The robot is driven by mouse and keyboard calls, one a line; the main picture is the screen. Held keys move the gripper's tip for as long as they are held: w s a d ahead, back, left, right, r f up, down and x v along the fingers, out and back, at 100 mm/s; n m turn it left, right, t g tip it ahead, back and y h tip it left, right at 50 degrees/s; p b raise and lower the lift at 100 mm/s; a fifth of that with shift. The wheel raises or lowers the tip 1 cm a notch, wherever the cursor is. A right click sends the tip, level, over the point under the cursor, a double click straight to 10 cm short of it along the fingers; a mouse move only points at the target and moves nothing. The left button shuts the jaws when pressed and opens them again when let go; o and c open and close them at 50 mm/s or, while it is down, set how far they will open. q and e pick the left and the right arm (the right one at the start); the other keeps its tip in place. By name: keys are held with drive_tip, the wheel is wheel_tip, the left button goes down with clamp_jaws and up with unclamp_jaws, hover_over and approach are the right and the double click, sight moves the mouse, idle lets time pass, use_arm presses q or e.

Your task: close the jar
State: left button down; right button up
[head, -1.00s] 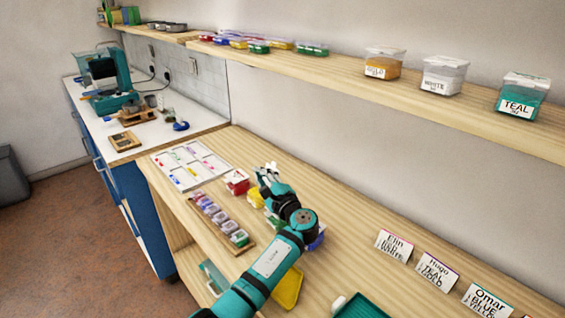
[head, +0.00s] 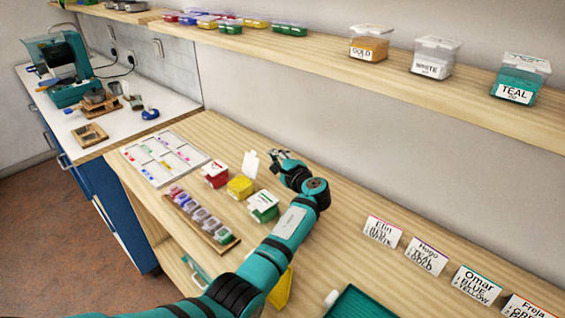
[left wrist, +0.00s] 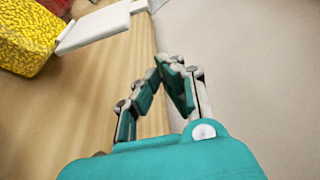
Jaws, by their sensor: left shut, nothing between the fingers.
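A yellow jar (head: 240,187) of beads stands on the wooden bench between a red jar (head: 215,175) and a green jar (head: 263,205). Its white lid (head: 250,164) stands up, open, at the jar's back edge. In the left wrist view the yellow jar (left wrist: 28,38) is at the top left, with the raised lid (left wrist: 95,27) beside it. My left gripper (head: 277,156) is shut and empty, to the right of the lid and apart from it. Its fingertips meet in the left wrist view (left wrist: 160,67). My right gripper is not in view.
A rack of small jars (head: 203,218) and a white sorting tray (head: 135,153) lie to the left. Name cards (head: 382,231) stand on the right of the bench. A shelf (head: 330,55) with labelled tubs runs along the wall above. Bare bench lies right of my gripper.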

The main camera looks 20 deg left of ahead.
sight(251, 163)
use_arm(q)
drive_tip(key=shift+x, duration=0.8)
drive_tip(key=s+p, duration=0.1)
drive_tip(key=s+r+p, duration=0.1)
drive_tip(key=s+a+p, duration=0.1)
drive_tip(key=shift+s+a+r, duration=0.1)
drive_tip(key=shift+s+r, duration=0.15)
drive_tip(key=shift+s, duration=0.1)
